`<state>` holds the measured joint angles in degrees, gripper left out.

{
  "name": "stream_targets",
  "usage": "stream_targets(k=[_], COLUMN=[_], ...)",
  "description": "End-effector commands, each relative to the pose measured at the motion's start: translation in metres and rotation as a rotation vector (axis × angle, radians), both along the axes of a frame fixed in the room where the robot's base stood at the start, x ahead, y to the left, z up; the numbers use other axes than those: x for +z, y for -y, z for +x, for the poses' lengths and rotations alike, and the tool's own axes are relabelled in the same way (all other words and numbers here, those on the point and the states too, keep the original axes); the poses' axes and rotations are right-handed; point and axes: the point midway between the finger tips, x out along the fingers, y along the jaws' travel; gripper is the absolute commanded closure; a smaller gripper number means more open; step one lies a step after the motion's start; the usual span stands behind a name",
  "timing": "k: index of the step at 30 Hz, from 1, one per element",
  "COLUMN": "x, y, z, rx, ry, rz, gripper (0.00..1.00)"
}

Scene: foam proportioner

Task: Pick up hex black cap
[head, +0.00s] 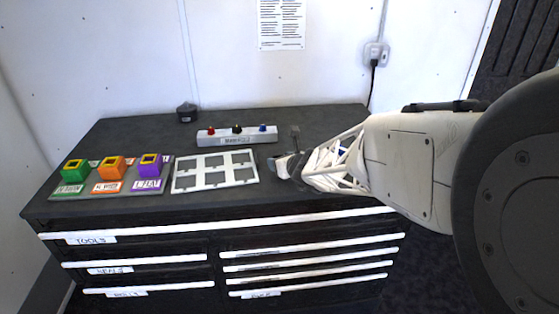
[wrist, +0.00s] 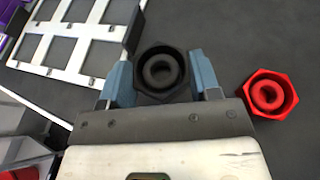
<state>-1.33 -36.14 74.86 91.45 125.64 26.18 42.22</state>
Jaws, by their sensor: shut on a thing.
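The hex black cap (wrist: 160,70) is between the two blue-grey fingers of my gripper (wrist: 161,84) in the wrist view. It has a hexagonal outer rim and a round ring inside. A finger is against each side of it, and my gripper is shut on it. In the head view my gripper (head: 288,166) is over the dark worktop, just right of the white frame; the cap cannot be made out there. I cannot tell whether the cap is clear of the worktop. A red hex cap (wrist: 268,93) lies on the worktop right of my gripper in the wrist view.
The white compartment frame (head: 177,180) lies left of my gripper. Behind it stands a grey block (head: 237,140) with red, black and blue knobs. Green (head: 75,171), orange (head: 111,168) and purple (head: 150,165) boxes stand farther left. A dark round object (head: 186,113) is at the back.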

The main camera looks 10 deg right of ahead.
Motion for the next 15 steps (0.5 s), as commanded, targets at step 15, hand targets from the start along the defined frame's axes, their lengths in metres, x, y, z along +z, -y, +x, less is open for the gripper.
stream_targets(k=[15], x=[0.008], y=[0.009], z=[-0.083], rx=[-0.001], ry=[0.001], rz=[0.000], gripper=[0.69])
